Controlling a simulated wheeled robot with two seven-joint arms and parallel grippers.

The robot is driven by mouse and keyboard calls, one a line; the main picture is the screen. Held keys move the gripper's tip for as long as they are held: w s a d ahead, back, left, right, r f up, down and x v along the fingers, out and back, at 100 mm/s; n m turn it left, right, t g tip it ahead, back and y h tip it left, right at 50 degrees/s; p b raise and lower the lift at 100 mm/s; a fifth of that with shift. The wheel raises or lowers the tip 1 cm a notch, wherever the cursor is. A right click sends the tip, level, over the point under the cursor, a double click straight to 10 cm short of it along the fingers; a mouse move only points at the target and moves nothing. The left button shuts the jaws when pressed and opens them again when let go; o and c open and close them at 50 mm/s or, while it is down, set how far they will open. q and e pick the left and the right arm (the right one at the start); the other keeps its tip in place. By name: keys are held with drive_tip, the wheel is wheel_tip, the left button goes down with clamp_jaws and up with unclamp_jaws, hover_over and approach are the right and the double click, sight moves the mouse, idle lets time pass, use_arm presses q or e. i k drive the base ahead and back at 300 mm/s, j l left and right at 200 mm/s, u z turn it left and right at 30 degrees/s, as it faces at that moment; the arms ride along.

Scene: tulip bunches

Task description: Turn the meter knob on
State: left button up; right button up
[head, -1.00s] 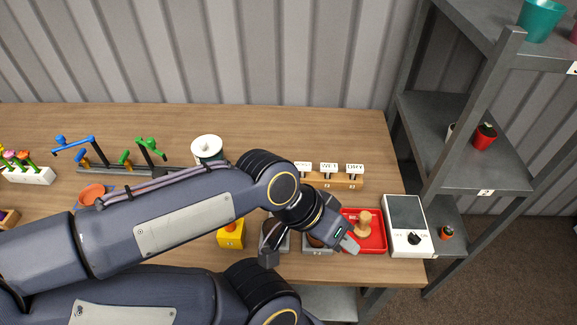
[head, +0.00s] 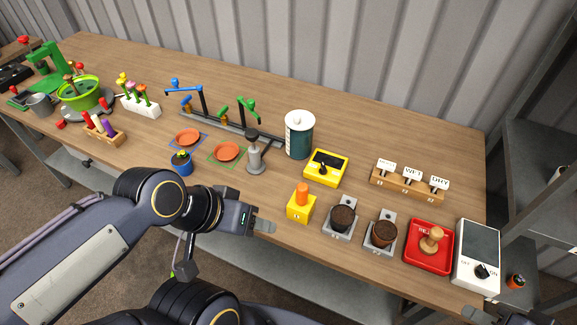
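A white box (head: 464,257) with a dark panel stands at the table's right end. Its black knob (head: 482,271) sits at the front between small printed labels, too small to read surely. A yellow device (head: 311,176) with a black face and small knob stands mid-table; I cannot tell which is the meter. My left gripper (head: 263,227) is above the table's front edge, left of the orange-topped yellow block, far from the white box. Its finger gap is not clear. A dark part at the bottom right edge, probably my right gripper (head: 490,316), is mostly cut off.
A red tray (head: 415,261) with a wooden stamp stands left of the white box. Two grey stands (head: 341,232) with brown round tops and an orange-topped yellow block (head: 299,209) line the front. A label rack (head: 405,185) stands behind. Grey shelves (head: 545,150) are at the right.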

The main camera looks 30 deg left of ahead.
sight(323, 171)
drive_tip(key=u, duration=0.55)
drive_tip(key=i+j, duration=0.1)
drive_tip(key=j, duration=0.3)
drive_tip(key=i+j, duration=0.15)
drive_tip(key=j, duration=0.2)
drive_tip(key=i+j, duration=0.1)
drive_tip(key=j, duration=0.3)
drive_tip(key=i+j, duration=0.1)
drive_tip(key=j, duration=0.3)
drive_tip(key=z, duration=0.05)
